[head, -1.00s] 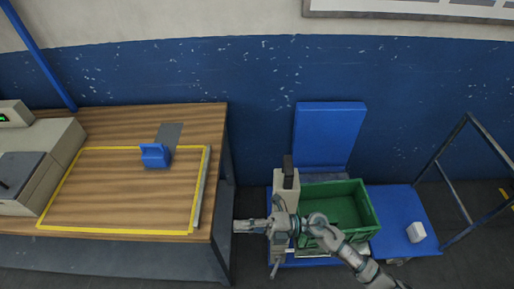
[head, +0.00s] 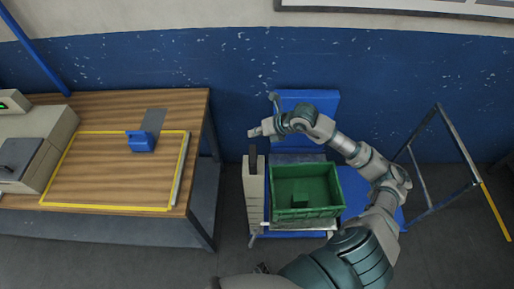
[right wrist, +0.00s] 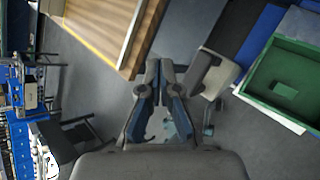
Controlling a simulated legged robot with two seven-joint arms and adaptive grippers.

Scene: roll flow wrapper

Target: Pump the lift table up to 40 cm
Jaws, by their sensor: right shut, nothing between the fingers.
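The lift table (head: 300,226) stands low on the floor right of the workbench, with a green crate (head: 330,207) on its top. A beige upright unit (head: 254,197) with a dark top stands at its left side. The unit (right wrist: 215,75) and a small lever or pedal (right wrist: 208,128) beside it also show in the right wrist view. My right gripper (head: 254,133) is shut and empty, near the dark top of the unit in the head view. In the right wrist view its fingertips (right wrist: 160,64) are left of the unit. My left gripper is not in view.
A wooden workbench (head: 110,105) with a blue object (head: 141,142) on it is at the left. A blue panel (head: 315,100) stands behind the crate. A metal frame (head: 455,130) is at the right. Grey floor shows between bench and unit.

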